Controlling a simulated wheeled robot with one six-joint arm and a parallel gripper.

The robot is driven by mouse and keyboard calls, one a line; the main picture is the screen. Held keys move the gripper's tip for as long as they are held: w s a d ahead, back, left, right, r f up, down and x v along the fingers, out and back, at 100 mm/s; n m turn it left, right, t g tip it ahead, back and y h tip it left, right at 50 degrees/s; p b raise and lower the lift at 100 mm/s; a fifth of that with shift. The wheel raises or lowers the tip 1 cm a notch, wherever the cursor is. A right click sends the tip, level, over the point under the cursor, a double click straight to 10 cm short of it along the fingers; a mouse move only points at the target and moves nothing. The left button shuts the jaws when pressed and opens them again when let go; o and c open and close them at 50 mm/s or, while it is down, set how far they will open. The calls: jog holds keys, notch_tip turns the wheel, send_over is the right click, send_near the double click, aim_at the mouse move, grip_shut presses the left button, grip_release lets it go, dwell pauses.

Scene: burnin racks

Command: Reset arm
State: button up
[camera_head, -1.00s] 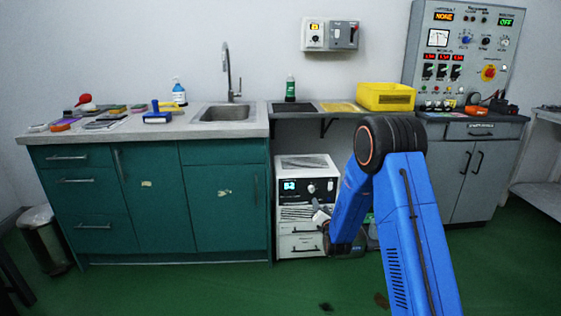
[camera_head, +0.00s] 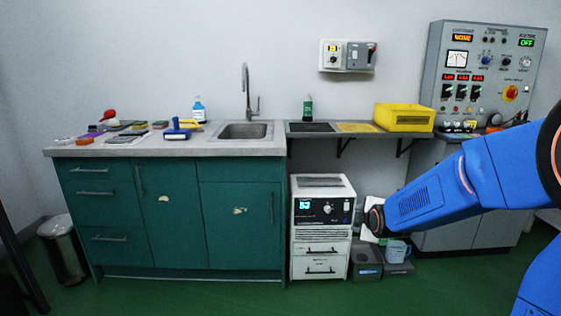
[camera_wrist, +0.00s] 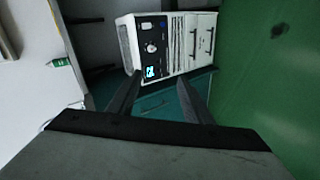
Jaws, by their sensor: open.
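My blue arm reaches in from the right edge of the head view, in front of the grey cabinet. My gripper is mostly hidden behind the wrist there; only a pale part shows beside the white unit. In the wrist view my gripper (camera_wrist: 160,92) shows two dark fingers spread apart with nothing between them. Beyond the fingertips is the white unit with a lit display (camera_wrist: 165,45), which appears turned on its side in that view. The same white unit (camera_head: 322,208) stands upright under the counter in the head view.
A teal cabinet (camera_head: 170,215) with a sink (camera_head: 245,131) is on the left. Green floor is open in front.

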jog(key=s+d+r+m+g, duration=0.1)
jog(key=s+m+g, duration=0.2)
jog(key=s+m, duration=0.5)
jog(key=s+d+r+m+g, duration=0.1)
jog(key=s+m, duration=0.6)
jog(key=s, duration=2.7)
jog(key=r+g, duration=0.1)
jog(key=g, duration=0.1)
jog(key=shift+s+d+m+g, duration=0.25)
jog(key=shift+m+g, duration=0.15)
jog(key=shift+w, duration=0.1)
